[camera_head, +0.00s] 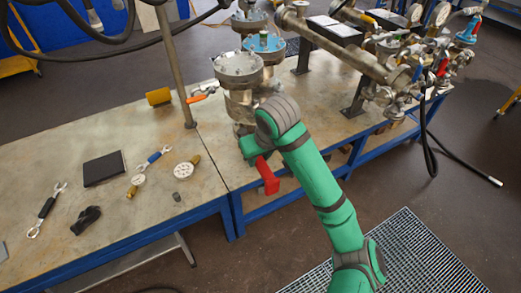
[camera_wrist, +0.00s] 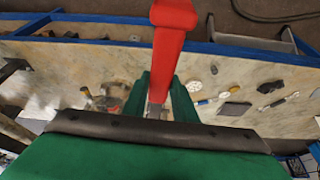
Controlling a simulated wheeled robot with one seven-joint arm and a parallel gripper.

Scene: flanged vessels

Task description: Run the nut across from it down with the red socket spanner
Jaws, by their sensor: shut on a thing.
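My gripper (camera_head: 256,156) is shut on the red socket spanner (camera_head: 267,175), which hangs out below the fingers at the bench's front edge. In the wrist view the red spanner (camera_wrist: 172,45) rises between the two green fingers of my gripper (camera_wrist: 160,92). A flanged vessel (camera_head: 238,70) with a ring of bolts on its top flange stands just behind and above my gripper. My wrist hides part of its lower body. The single nuts are too small to tell apart, and the spanner is apart from the top flange.
A second vessel with a blue flange face (camera_head: 262,43) stands behind. A pipe manifold (camera_head: 340,45) with valves and gauges fills the right side. An upright post (camera_head: 175,70) stands left. Spanners (camera_head: 47,208), a dark pad (camera_head: 104,168) and gauges (camera_head: 187,168) lie on the left bench (camera_head: 60,130).

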